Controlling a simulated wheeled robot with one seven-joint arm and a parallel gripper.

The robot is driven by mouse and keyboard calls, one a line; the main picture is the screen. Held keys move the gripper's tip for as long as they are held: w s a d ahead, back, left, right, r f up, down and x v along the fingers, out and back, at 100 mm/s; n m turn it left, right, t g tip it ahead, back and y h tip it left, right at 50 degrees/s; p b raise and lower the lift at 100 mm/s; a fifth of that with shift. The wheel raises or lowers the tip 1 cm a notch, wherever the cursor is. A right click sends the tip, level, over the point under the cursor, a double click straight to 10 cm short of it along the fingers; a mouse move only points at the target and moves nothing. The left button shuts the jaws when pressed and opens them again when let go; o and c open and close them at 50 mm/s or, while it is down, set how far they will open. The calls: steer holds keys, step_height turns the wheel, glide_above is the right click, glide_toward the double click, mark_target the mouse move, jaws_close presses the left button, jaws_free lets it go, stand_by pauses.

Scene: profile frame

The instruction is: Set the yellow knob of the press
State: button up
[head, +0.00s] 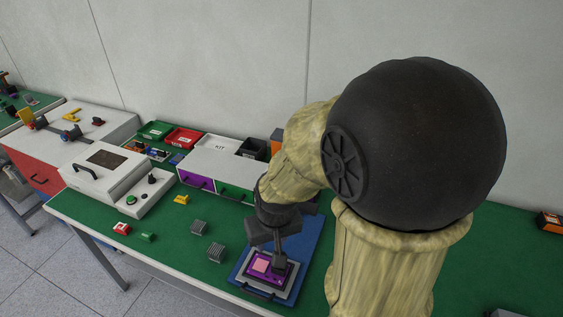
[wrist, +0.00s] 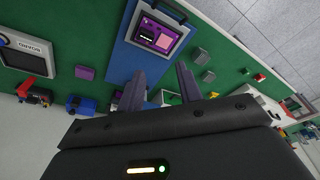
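No yellow knob can be made out for certain, and I cannot tell which unit is the press. A blue base (head: 309,247) on the green table carries a grey frame with a purple panel (head: 256,275) and a pink square on it. They also show in the wrist view, the blue base (wrist: 121,60) and the purple panel (wrist: 148,38). My gripper (head: 279,264) hangs over the purple panel in the head view. In the wrist view its two fingers (wrist: 158,77) stand apart with nothing seen between them. My arm hides part of the blue base.
A white lidded unit (head: 112,172) with a black handle stands left. Behind are a white kit box (head: 222,157) and green (head: 155,131) and red (head: 184,138) bins. Grey ribbed blocks (head: 199,228), a yellow piece (head: 181,199) and a red-and-white piece (head: 122,228) lie on the table.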

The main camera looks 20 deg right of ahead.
steer(key=w+d+r+m+p, duration=0.25)
steer(key=w+r+p, duration=0.25)
steer(key=r, duration=0.3)
steer(key=w+d+r+m+g+y+p, duration=0.1)
steer(key=w+d+r+m+y+p, duration=0.1)
steer(key=w+d+m, duration=0.5)
steer(key=w+d+r+m+g+y+p, duration=0.1)
steer(key=w+d+r+m+y+p, duration=0.1)
steer(key=w+d+r+m, duration=0.4)
steer(key=w+d+m+p, duration=0.1)
steer(key=w+d, duration=0.2)
steer(key=w, duration=0.1)
steer(key=shift+w+d+r+g+y+p, duration=0.15)
steer(key=shift+w+g+y+p, duration=0.15)
steer(key=shift+w+g+p, duration=0.1)
steer(key=p+x, duration=0.5)
steer(key=x, duration=1.2)
steer(key=shift+f+p, duration=0.25)
steer(key=shift+p, duration=0.05)
jaws_close()
